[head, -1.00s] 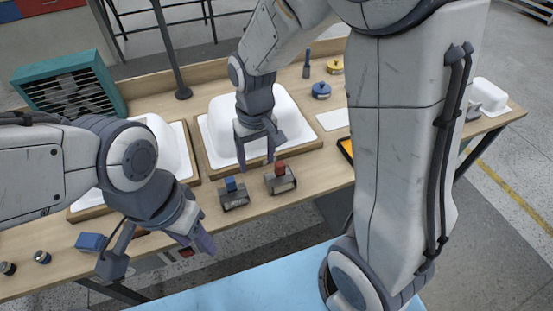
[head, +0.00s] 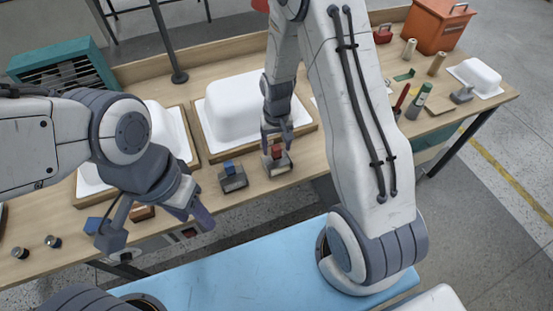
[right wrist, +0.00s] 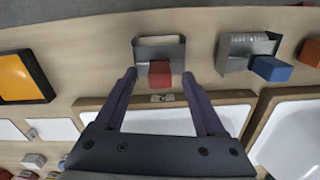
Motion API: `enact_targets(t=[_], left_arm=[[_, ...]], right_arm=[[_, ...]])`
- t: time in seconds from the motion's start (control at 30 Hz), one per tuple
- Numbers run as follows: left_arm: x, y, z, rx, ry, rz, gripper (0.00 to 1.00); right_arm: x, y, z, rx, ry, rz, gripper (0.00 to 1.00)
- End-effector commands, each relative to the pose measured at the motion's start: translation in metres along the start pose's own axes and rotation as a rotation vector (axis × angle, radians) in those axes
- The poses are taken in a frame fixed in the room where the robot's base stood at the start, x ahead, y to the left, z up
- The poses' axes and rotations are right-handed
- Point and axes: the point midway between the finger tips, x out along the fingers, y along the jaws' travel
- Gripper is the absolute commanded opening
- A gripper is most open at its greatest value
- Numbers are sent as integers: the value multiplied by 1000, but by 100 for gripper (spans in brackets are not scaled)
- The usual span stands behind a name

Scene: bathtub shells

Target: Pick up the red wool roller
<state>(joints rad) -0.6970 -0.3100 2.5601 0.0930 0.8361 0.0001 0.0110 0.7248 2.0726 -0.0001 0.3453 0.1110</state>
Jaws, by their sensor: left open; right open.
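The red wool roller (head: 277,153) has a red block handle and sits in a small grey metal tray (head: 278,168) near the front edge of the table. In the right wrist view its red handle (right wrist: 160,75) lies between my fingertips, with the pale roller (right wrist: 160,41) in the tray beyond. My right gripper (head: 277,143) is open, with its fingers on either side of the handle; I cannot tell whether they touch it. My left gripper (head: 196,215) is open and empty over the table's front edge, left of the trays.
A similar blue-handled roller (head: 229,168) in its tray stands just left of the red one. White bathtub shells (head: 236,108) on wooden frames lie behind. A dark pole (head: 167,45) rises at the back. A spray can (head: 418,101) and an orange toolbox (head: 438,25) are at the right.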

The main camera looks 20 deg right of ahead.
Motion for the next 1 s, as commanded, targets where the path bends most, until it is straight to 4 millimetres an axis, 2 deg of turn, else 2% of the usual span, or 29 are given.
enact_targets(t=[0.17,0.4,0.43,0.57,0.6,0.63,1.0], left_arm=[[-5,0,0,-1,0,0,50],[-4,0,0,0,0,0,50],[-4,0,0,0,0,0,50],[-4,0,0,0,0,0,50],[-4,0,0,0,0,0,50],[-4,0,0,0,0,0,50],[-5,0,0,0,0,0,50]], right_arm=[[18,0,0,0,-2,0,72],[21,0,0,0,2,0,72],[21,0,0,0,2,0,68],[20,0,0,0,1,0,18],[20,0,0,0,1,0,3],[20,0,0,0,1,0,0],[20,0,0,0,1,0,0]])
